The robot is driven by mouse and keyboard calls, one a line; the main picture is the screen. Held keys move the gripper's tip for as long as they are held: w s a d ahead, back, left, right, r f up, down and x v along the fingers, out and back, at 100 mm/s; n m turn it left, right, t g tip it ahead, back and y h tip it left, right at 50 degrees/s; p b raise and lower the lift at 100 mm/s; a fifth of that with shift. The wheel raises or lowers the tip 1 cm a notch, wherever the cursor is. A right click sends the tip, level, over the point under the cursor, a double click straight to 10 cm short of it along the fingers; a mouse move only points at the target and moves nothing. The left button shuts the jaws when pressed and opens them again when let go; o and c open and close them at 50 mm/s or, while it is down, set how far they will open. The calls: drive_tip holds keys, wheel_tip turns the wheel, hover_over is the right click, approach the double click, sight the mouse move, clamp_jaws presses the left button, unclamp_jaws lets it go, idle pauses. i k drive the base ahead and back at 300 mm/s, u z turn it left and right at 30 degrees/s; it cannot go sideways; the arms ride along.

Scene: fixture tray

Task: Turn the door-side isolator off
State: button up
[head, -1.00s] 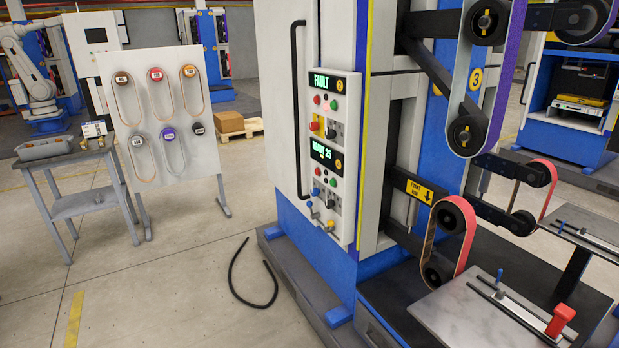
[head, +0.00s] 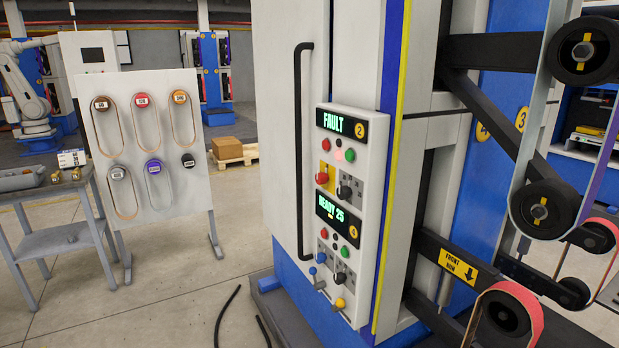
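A white control panel (head: 353,133) stands on the machine's front, beside the door's long black handle (head: 299,150). Its upper half has a display reading FAULT (head: 335,123), a red knob (head: 322,178) on a yellow plate and a dark rotary switch (head: 345,192) on a grey plate. Its lower half has a display reading READY 25 (head: 330,207), another dark rotary switch (head: 341,278), a blue knob (head: 321,257), a small lever (head: 319,284) and a yellow knob (head: 340,303). I cannot tell which control is the door-side isolator, or its setting. My gripper is not in view.
Belts on rollers (head: 540,208) and dark arms stick out at the right of the panel. A board with hanging belts (head: 125,180) and a grey table (head: 60,235) stand at the left. A black cable (head: 228,310) lies on the floor.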

sight(320, 179)
drive_tip(key=u, duration=0.5)
drive_tip(key=i, duration=0.7)
drive_tip(key=u, duration=0.65)
drive_tip(key=i, duration=1.3)
drive_tip(key=z, duration=0.6)
drive_tip(key=i, duration=0.4)
drive_tip(key=z, duration=0.3)
